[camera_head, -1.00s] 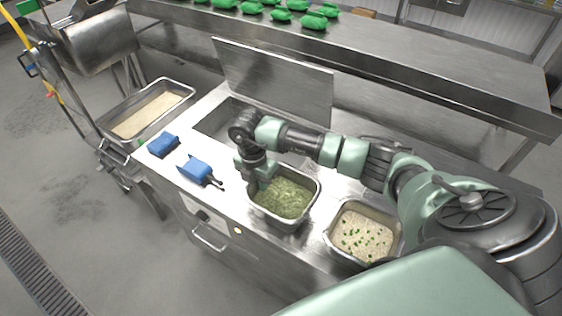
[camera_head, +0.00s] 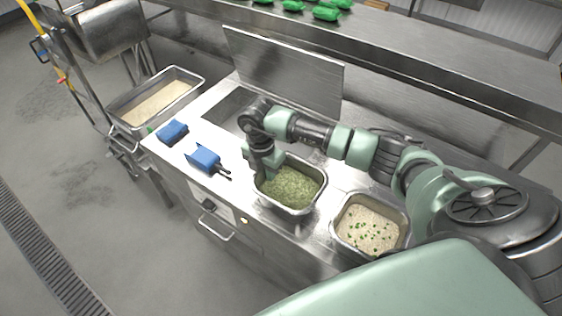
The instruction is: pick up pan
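A steel pan (camera_head: 300,212) filled with chopped green food (camera_head: 291,186) sits on the counter near its front edge. A second steel pan (camera_head: 338,241), with pale rice and green bits (camera_head: 370,230), stands to its right. My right gripper (camera_head: 262,178) points down at the left rim of the green-filled pan. It overlaps that rim in the picture. The fingertips are small and partly hidden, so I cannot tell whether they are closed on the rim. My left gripper is not in view.
A blue scoop (camera_head: 205,158) and another blue tool (camera_head: 172,131) lie on the counter's left part. A raised steel lid (camera_head: 285,75) stands behind an open well. A rice tray (camera_head: 157,103) is at the far left. Green items (camera_head: 326,13) lie on the back table.

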